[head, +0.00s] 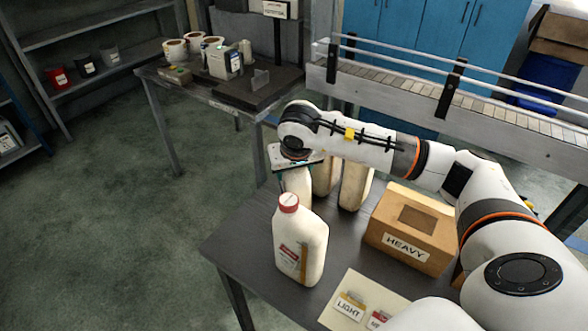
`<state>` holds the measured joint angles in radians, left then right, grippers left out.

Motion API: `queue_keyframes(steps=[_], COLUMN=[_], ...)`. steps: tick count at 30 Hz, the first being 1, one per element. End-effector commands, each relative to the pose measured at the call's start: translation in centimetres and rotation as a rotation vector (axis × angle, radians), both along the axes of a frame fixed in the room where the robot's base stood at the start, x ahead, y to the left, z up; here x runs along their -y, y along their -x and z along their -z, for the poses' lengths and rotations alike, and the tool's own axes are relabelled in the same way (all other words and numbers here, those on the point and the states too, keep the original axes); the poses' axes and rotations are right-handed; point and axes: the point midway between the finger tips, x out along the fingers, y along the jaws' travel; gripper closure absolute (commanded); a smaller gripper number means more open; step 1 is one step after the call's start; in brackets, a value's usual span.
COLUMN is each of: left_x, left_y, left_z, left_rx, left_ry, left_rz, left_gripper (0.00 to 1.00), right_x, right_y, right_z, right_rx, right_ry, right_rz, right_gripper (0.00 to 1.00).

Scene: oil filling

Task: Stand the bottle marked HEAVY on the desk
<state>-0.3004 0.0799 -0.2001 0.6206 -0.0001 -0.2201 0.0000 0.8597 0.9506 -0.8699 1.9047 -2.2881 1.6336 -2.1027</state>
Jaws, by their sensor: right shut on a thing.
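A cream bottle with a red cap (300,250) and a red-and-tan label stands upright at the front of the dark desk (240,248). Behind it is another pale bottle (299,183), partly hidden by it and by my right gripper (297,168). My right gripper points down and is shut on this rear bottle; the fingertips are mostly hidden. Two more cream bottles (356,186) stand behind and to the right, their tops hidden by my arm. I can read no HEAVY mark on any bottle. My left gripper is not in view.
An open cardboard box (448,222) labelled HEAVY sits on the desk's right side. A pale sheet (338,323) with a LIGHT label lies in front of it. A conveyor (500,115) runs behind. Another table (262,115) with cups stands at back left. The desk's left front is clear.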

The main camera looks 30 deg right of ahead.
Motion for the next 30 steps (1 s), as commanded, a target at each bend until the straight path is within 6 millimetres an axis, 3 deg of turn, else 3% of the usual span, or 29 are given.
queue_keyframes(steps=[5, 6, 10, 16, 20, 30], left_x=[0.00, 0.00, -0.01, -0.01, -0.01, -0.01], left_y=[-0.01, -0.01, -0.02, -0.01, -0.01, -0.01], left_z=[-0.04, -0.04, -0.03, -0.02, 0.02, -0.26], left_rx=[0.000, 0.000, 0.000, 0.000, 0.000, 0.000], left_ry=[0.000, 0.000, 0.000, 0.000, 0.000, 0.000], left_rz=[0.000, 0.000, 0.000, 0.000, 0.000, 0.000], left_gripper=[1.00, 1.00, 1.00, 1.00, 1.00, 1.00], right_x=[0.03, 0.03, 0.02, 0.01, 0.00, 0.01], right_y=[-0.10, -0.10, -0.07, -0.04, 0.06, 0.01], right_z=[-0.26, -0.26, -0.18, -0.09, 0.13, -0.38], right_rx=[0.007, 0.006, 0.004, 0.002, -0.003, 0.000], right_ry=[-0.001, 0.000, 0.000, 0.001, 0.000, 0.000], right_rz=[0.001, 0.000, 0.000, 0.000, 0.000, 0.000], right_gripper=[1.00, 0.39, 0.18, 0.18, 0.00, 0.00])
